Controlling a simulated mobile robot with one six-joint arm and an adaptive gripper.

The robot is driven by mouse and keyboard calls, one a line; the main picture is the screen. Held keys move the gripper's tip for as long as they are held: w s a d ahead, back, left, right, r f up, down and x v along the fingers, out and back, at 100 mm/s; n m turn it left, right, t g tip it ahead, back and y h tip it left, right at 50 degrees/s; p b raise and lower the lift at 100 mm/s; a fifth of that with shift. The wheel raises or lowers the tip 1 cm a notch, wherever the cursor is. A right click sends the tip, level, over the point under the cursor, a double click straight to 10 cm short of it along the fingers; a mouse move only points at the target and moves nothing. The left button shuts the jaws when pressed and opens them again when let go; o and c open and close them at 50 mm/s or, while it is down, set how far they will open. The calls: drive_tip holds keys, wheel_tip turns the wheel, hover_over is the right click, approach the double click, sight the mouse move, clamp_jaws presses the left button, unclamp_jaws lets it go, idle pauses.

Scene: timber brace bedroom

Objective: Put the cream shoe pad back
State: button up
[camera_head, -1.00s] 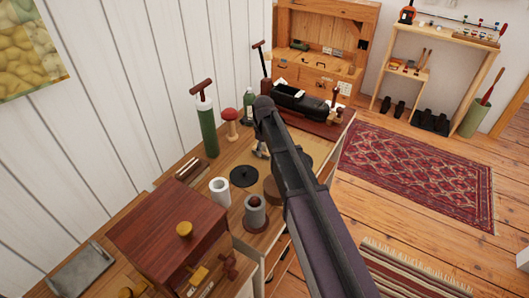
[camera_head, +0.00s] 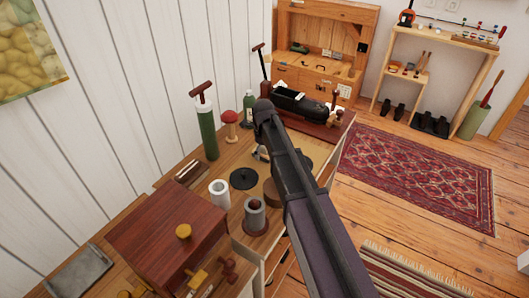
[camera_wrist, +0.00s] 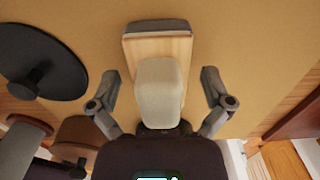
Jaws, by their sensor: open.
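The cream shoe pad (camera_wrist: 159,92) is a pale rounded block in the middle of the wrist view. It overlaps a light wooden block with a dark grey far end (camera_wrist: 157,28), and I cannot tell whether they are joined. My gripper (camera_wrist: 160,80) is open, with one finger on each side of the pad and visible gaps between. The pad's near end meets a dark shape by the gripper's body and is partly hidden. In the head view my arm hides most of the gripper and the pad.
The workbench holds a black disc (camera_head: 243,178), a white cylinder (camera_head: 219,193), a grey spool (camera_head: 255,215), a green cylinder (camera_head: 207,132), a red-topped stand (camera_head: 230,125) and a dark red box (camera_head: 168,222). A black tool (camera_head: 300,103) stands at the back. A patterned rug (camera_head: 420,175) lies right.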

drive_tip(key=shift+r, duration=0.1)
wheel_tip(320, 180, up, 12)
drive_tip(key=p, duration=1.2)
idle(0.8)
drive_tip(key=shift+s+d+n, duration=0.55)
drive_tip(key=shift+n, duration=0.05)
drive_tip(key=s+d+n, duration=0.7)
drive_tip(key=s+n, duration=0.3)
drive_tip(key=n, duration=0.1)
drive_tip(key=s+d+n, duration=0.7)
drive_tip(key=s+n, duration=0.3)
drive_tip(key=n, duration=0.2)
drive_tip(key=shift+s+d+n, duration=0.2)
drive_tip(key=shift+d+n, duration=0.1)
drive_tip(key=shift+d, duration=0.05)
